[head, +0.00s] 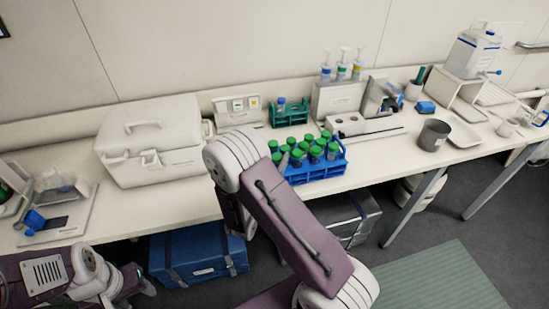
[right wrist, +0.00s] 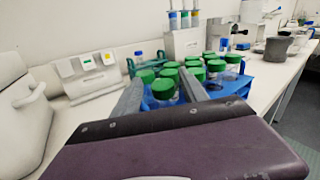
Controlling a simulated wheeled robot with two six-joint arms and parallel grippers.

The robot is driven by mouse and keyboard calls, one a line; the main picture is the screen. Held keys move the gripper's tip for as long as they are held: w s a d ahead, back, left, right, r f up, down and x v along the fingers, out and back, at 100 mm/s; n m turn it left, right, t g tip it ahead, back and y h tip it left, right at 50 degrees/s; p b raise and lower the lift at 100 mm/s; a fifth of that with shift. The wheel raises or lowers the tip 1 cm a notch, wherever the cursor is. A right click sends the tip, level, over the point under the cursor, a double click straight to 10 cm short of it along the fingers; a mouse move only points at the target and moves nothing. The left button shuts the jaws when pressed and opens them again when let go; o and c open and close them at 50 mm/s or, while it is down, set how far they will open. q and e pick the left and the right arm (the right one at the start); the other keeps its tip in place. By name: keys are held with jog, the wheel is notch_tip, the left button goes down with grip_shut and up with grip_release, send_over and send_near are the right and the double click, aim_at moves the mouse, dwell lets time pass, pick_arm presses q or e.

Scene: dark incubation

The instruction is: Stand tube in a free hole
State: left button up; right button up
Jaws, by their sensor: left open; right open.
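A blue rack (head: 322,173) on the bench holds several green-capped tubes (head: 316,152). Behind it, a smaller teal rack (head: 291,117) holds a blue-capped tube (head: 281,103). In the right wrist view my right gripper (right wrist: 160,86) is open, its fingers pointing toward the blue rack (right wrist: 240,86). A green-capped tube (right wrist: 163,89) shows between the fingertips; I cannot tell whether they touch it. In the head view my right arm hides that gripper. My left gripper (head: 143,284) is low at the left, below the bench edge, with its fingers barely visible.
A white case (head: 152,145) stands left of the racks. A dark grey cup (head: 433,135) is to the right. The bench between rack and cup is mostly clear, with a thin rod (head: 375,133) there.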

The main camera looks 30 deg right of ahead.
jog(key=b+v, duration=0.2)
jog(key=v, duration=0.7)
jog(key=s+d+f+m+g+y, duration=0.1)
jog(key=s+d+f+m+g, duration=0.1)
jog(key=s+d+m+g, duration=0.35)
jog(key=s+d+f+m+g, duration=0.3)
jog(key=s+m+g, duration=0.4)
jog(key=s, duration=0.2)
jog(key=s+a+f+m+g+y, duration=0.2)
jog(key=s+a+f+m+y, duration=0.25)
jog(key=a+m+y, duration=0.4)
jog(key=w+a+r+m+t+y, duration=0.1)
jog(key=w+a+m+t+y, duration=0.2)
jog(key=w+m, duration=0.3)
jog(key=shift+a+r+m+t+y, duration=0.35)
jog(key=shift+a+m+y, duration=0.2)
jog(key=shift+a+m, duration=0.1)
